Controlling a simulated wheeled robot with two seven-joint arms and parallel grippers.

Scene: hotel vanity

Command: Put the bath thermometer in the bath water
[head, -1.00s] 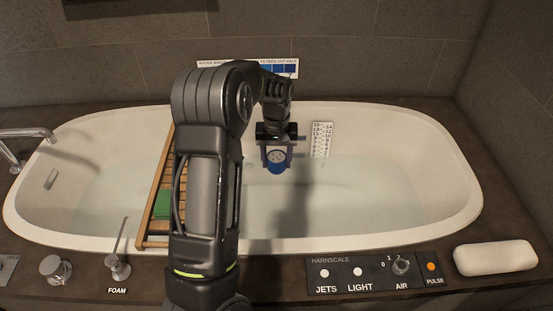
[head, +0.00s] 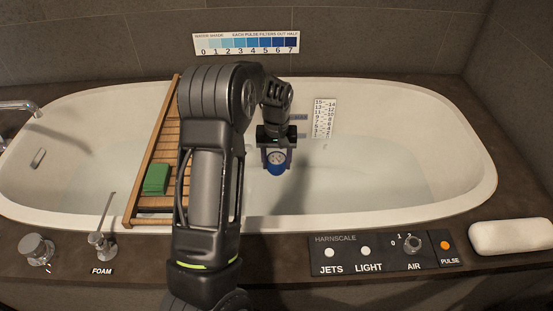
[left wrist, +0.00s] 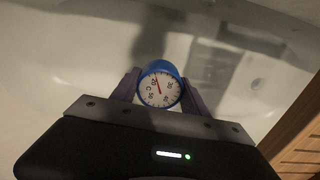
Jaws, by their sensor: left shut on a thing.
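The bath thermometer (head: 277,163) is a round blue piece with a white dial. My left gripper (head: 276,158) is shut on it and holds it over the middle of the bathtub. In the left wrist view the thermometer (left wrist: 160,88) sits between the two purple fingers, its dial and red needle facing the camera. The bath water (head: 350,180) fills the lower part of the white tub. I cannot tell whether the thermometer touches the water. My right gripper is not in view.
A wooden bath tray (head: 145,207) with a green block (head: 156,179) spans the tub left of the gripper. A level scale (head: 323,118) is on the back wall of the tub. A control panel (head: 385,252) and a white pillow (head: 510,237) lie along the front rim. Water to the right is clear.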

